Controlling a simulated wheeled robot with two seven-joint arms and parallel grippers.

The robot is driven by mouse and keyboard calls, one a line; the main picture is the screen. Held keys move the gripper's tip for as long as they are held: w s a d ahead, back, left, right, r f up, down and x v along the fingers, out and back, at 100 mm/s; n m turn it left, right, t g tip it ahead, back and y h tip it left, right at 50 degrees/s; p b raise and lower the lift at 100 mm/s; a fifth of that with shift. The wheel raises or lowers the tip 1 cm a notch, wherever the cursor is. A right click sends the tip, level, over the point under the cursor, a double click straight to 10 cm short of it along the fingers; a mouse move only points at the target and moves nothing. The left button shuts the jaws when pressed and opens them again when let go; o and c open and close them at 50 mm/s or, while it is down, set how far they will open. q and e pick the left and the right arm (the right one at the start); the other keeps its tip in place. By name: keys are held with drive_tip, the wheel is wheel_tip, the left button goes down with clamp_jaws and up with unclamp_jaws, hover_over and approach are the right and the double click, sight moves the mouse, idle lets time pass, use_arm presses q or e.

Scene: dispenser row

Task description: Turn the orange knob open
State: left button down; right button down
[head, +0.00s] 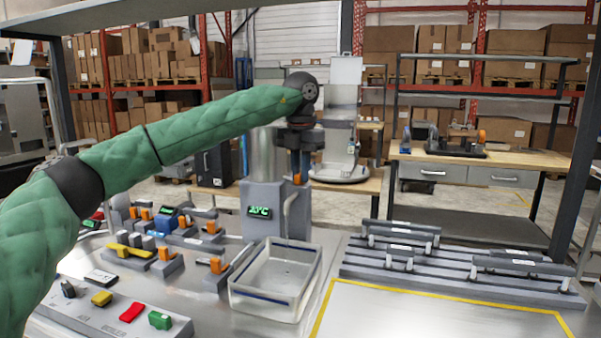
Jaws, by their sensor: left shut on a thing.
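The green-sleeved left arm reaches across to the grey dispenser (262,195) with a green-lit display. My left gripper (298,168) points down beside the dispenser's upper right side. It is shut on a small orange knob (297,179), of which only the lower bit shows below the dark fingers. The fingers hide the rest, so I cannot tell how far the knob is turned. My right gripper is not in view.
A clear bin (275,280) stands in front of the dispenser. Several valves with orange handles (217,265) crowd the left of the counter, behind a switch panel (110,310). A slatted grey rack (440,265) fills the right. The yellow-edged area (420,315) is bare.

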use_arm(q)
drive_tip(key=shift+r+n, duration=0.1)
drive_tip(key=shift+n, duration=1.4)
drive_tip(key=c, duration=1.4)
unclamp_jaws()
drive_tip(key=shift+c, duration=0.2)
drive_tip(key=shift+r, duration=0.1)
drive_tip(key=shift+r, duration=3.75)
